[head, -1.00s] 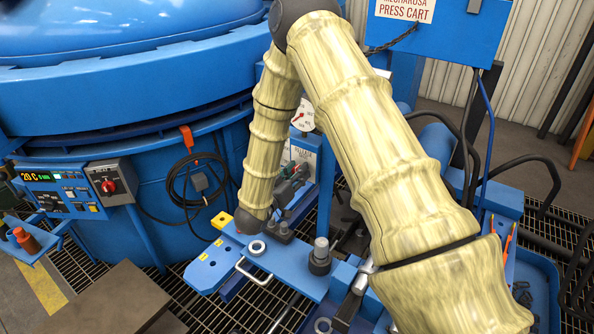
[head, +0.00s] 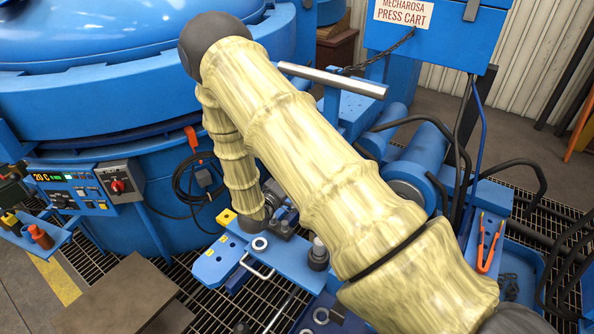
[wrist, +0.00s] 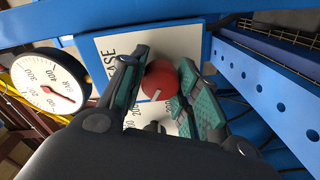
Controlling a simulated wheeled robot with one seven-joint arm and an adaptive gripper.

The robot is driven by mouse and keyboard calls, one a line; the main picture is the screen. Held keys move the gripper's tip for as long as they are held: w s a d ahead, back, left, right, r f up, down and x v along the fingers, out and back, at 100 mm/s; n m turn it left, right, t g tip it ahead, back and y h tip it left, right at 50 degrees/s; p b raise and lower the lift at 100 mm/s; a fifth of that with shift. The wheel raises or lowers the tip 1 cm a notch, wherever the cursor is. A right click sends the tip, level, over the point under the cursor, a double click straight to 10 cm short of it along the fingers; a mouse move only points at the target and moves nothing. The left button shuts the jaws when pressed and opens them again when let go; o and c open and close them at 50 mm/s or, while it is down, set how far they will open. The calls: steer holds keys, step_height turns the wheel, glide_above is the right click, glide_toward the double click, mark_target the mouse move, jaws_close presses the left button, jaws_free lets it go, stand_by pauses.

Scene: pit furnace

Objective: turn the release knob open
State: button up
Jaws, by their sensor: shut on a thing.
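The release knob (wrist: 159,80) is round and red with a white pointer mark, which points to the lower left in the wrist view. It sits on a white label plate (wrist: 115,47) whose lettering is partly covered; the letters "ASE" and some numbers show. My gripper (wrist: 165,84) has its teal-padded fingers on both sides of the knob and is shut on it. In the head view my gripper is small and mostly hidden behind my own arm, low beside the blue cart, and the knob cannot be made out there.
A pressure gauge (wrist: 47,83) stands left of the knob, close to my gripper. A blue perforated beam (wrist: 270,90) runs along the right. In the head view, a steel handle bar (head: 333,80), a cylinder (head: 425,165) and black hoses are near my arm.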

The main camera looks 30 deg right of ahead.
steer(key=n+p, duration=0.1)
steer(key=n, duration=0.4)
steer(key=shift+n+p, duration=0.4)
steer(key=shift+a, duration=0.1)
stand_by(0.3)
steer(key=o, duration=1.1)
steer(key=shift+c, duration=0.2)
steer(key=v, duration=1.2)
steer(key=shift+w, duration=0.2)
